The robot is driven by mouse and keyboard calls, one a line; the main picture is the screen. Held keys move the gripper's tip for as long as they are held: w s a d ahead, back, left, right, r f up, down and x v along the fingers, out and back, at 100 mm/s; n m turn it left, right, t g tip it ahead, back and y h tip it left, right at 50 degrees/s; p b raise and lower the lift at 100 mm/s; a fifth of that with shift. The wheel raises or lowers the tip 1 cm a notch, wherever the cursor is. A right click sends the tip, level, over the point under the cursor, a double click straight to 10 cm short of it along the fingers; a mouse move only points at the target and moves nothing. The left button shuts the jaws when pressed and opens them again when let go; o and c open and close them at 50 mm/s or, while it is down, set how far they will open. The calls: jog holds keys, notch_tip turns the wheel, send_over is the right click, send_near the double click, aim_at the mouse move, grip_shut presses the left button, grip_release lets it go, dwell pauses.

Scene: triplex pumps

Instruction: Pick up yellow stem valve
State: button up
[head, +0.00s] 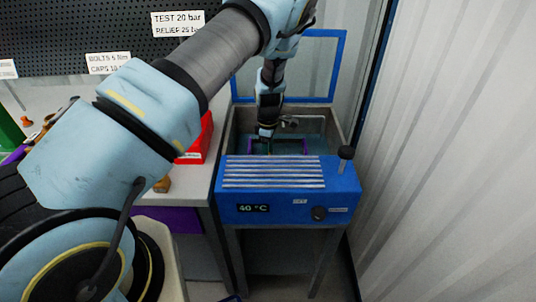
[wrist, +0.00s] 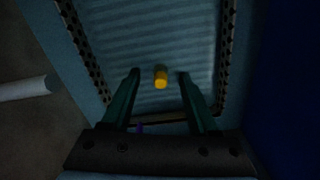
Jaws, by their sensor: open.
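The yellow stem valve (wrist: 161,77) shows in the wrist view as a small yellow cylinder. In the head view my gripper (head: 265,140) reaches down into the open basin of the blue washer (head: 285,190). The valve cannot be made out in that view.
Perforated walls (wrist: 80,45) flank my fingers on both sides. A pale tube (wrist: 25,88) is at the left in the wrist view. The washer's raised lid frame (head: 335,65) is behind my arm. A red bin (head: 200,140) sits on the bench to the left; a corrugated wall is at right.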

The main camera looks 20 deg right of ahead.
jog(key=shift+f, duration=0.55)
grip_shut()
